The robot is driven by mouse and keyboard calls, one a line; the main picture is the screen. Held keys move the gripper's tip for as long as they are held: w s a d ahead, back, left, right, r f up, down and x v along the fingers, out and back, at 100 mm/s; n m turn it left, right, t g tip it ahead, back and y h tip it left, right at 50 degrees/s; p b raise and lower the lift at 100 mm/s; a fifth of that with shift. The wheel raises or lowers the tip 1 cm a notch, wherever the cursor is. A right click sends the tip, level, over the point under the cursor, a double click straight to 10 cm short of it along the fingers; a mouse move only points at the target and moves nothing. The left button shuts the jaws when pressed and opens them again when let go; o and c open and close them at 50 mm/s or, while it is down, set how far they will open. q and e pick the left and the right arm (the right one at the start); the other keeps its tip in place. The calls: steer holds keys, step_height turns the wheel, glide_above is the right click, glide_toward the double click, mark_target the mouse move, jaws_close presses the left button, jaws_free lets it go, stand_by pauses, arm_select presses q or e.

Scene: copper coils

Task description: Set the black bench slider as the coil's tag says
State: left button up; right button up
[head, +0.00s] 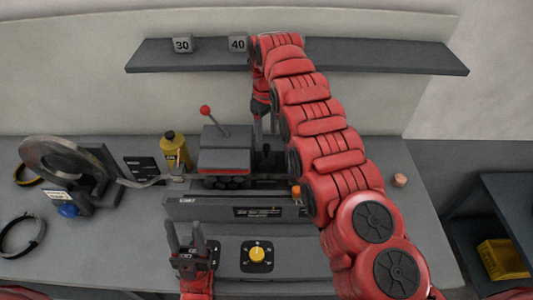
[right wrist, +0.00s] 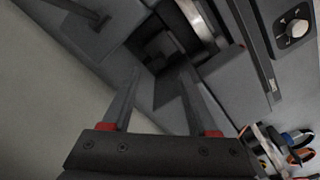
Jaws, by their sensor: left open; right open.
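A big grey coil (head: 62,160) stands on a dark holder at the left of the bench. A small pale tag (head: 60,194) hangs at its front; its writing is too small to read. A small black upright piece (head: 266,152), perhaps the bench slider, stands behind the press-like machine's right side. My right gripper (head: 265,128) is open and points down just above it; I cannot tell whether they touch. In the right wrist view, the open fingers (right wrist: 160,80) show above dark machine parts. My left gripper (head: 187,236) is open and empty at the bench front.
The machine (head: 226,152) has a red-knobbed lever. A yellow bottle (head: 174,150) stands left of it. A yellow dial (head: 257,253) is at the front. Blocks marked 30 (head: 182,45) and 40 (head: 238,44) sit on the shelf (head: 340,55). My right arm hides part of the bench.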

mark_target(267, 145)
step_height(267, 145, down, 5)
steer(key=shift+r+p, duration=0.2)
steer(key=shift+p, duration=0.85)
steer(key=shift+f, duration=0.25)
jaws_close()
